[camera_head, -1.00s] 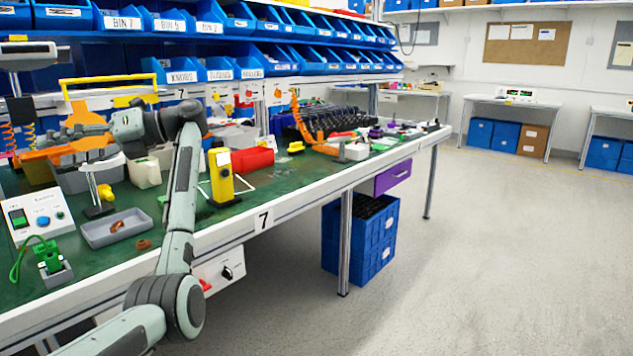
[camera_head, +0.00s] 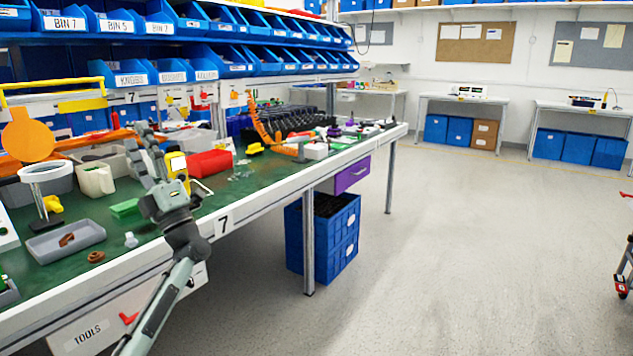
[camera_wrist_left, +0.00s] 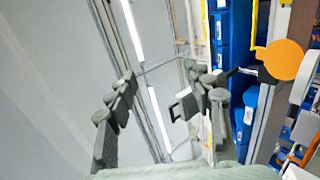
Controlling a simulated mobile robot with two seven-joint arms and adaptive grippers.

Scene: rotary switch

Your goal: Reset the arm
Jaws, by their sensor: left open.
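My left gripper (camera_head: 143,143) is raised above the green workbench top (camera_head: 235,193), fingers pointing up, beside the yellow device. In the left wrist view my left gripper (camera_wrist_left: 160,76) has its fingers spread, with nothing between them. My left arm (camera_head: 165,300) rises from the bottom edge in front of the bench. A white panel (camera_head: 160,300) hangs under the bench's front edge. A dark knob (camera_head: 190,283) shows on it beside my arm, partly hidden; its setting is too small to tell. My right gripper is not in view.
A grey tray (camera_head: 62,247), a white cup (camera_head: 96,181), a yellow device (camera_head: 180,166) and a red bin (camera_head: 210,163) stand on the bench. Blue bins (camera_head: 118,25) fill the shelves above. Blue crates (camera_head: 325,245) stand beneath.

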